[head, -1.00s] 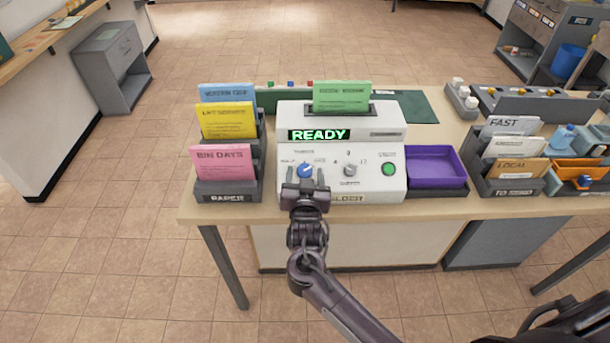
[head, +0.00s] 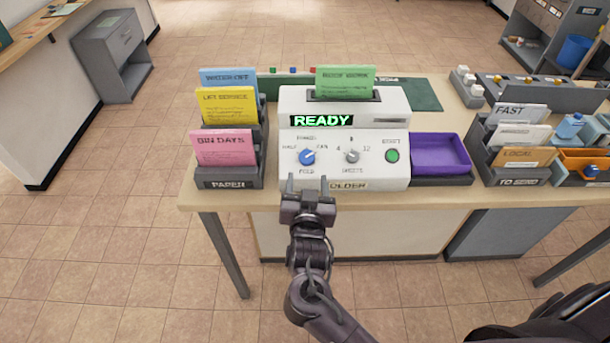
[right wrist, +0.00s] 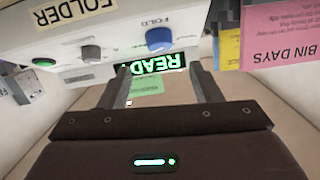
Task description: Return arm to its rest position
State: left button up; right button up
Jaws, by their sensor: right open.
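My right gripper (head: 309,190) is open and empty in front of the white folder machine, below its blue knob. In the right wrist view the two fingers (right wrist: 160,85) are apart with nothing between them. The folder machine (head: 300,176) stands on the table with its display (head: 321,121) reading READY. Its blue knob (head: 307,156), a grey knob (head: 352,155) and a green button (head: 392,155) are on the front. A green sheet (head: 345,81) stands in the slot on top. My left gripper is not in view.
A paper rack (head: 229,184) with blue, yellow and pink sheets stands left of the machine. A purple tray (head: 439,153) is to its right, then a TO SEND rack (head: 519,177) with envelopes. The table's front edge (head: 400,196) is near my gripper. Floor in front is clear.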

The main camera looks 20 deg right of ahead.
jog(key=s+d+f+n+g+y, duration=0.25)
jog(key=s+g, duration=0.35)
jog(key=s, duration=0.4)
jog(key=s+d+f+n+g+y, duration=0.1)
jog(key=s+d+n+g+y, duration=0.2)
jog(key=s+g, duration=0.5)
jog(key=s+f+n, duration=0.1)
jog(key=s+f, duration=0.1)
jog(key=f, duration=1.3)
jog(key=s+f, duration=0.2)
jog(key=f, duration=1.3)
jog(key=s+d+f, duration=0.3)
jog(key=s+f, duration=1.5)
jog(key=s, duration=0.1)
jog(key=shift+s+g+h, duration=0.3)
jog(key=shift+s+h, duration=0.05)
jog(key=shift+n, duration=0.25)
